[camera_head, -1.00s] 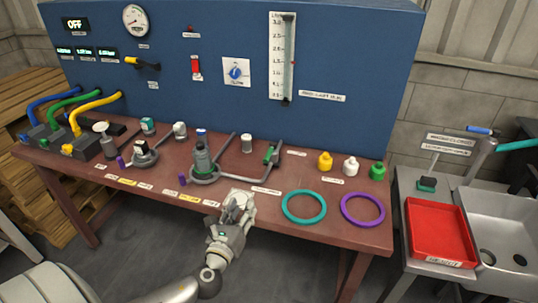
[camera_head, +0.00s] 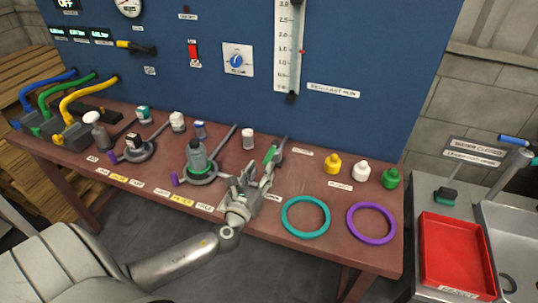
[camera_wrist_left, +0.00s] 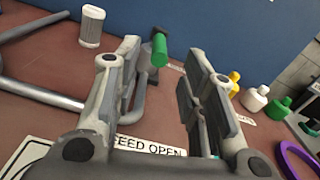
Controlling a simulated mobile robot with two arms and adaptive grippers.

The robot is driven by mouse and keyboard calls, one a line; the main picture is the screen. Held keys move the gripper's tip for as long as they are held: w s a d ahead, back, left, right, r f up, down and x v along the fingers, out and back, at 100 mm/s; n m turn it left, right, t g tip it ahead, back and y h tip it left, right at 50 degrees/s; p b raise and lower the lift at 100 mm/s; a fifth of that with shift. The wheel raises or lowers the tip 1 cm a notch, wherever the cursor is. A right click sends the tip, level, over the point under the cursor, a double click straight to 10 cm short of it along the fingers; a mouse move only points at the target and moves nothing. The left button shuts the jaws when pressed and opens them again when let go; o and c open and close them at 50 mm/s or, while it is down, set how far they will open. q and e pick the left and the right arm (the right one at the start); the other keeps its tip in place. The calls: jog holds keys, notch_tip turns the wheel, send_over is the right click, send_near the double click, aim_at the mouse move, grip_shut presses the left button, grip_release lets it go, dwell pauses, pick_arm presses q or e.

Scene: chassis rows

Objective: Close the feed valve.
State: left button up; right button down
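The green-handled valve (camera_head: 271,155) sits on the pipe at the back of the red-brown bench. In the left wrist view its green handle (camera_wrist_left: 159,48) stands upright between and beyond my fingertips, apart from them. A label reading FEED OPEN (camera_wrist_left: 150,146) lies on the bench below my gripper in that view. My left gripper (camera_head: 258,172) is open and empty, over the bench just in front of the valve; its spread fingers also show in the left wrist view (camera_wrist_left: 162,62). It partly hides the pipe and labels. My right gripper is not in view.
Teal (camera_head: 305,217) and purple (camera_head: 371,223) rings lie to the right of my gripper. Yellow (camera_head: 332,165), white (camera_head: 361,172) and green (camera_head: 390,179) bottles stand behind them. A bottle in a ring stand (camera_head: 197,160) is left. The blue panel (camera_head: 330,40) rises behind.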

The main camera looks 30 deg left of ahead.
aim_at(269, 155)
pick_arm(q)
jog(key=x, duration=0.3)
jog(key=shift+w+f, duration=0.1)
jog(key=shift+w, duration=0.25)
jog(key=shift+x, duration=1.2)
jog(key=shift+w+a, duration=0.15)
jog(key=shift+w, duration=0.4)
jog(key=shift+w+f, duration=0.1)
jog(key=shift+w, duration=0.15)
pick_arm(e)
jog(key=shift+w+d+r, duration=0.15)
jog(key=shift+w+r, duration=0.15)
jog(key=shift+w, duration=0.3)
pick_arm(q)
jog(key=shift+c, duration=0.7)
grip_shut()
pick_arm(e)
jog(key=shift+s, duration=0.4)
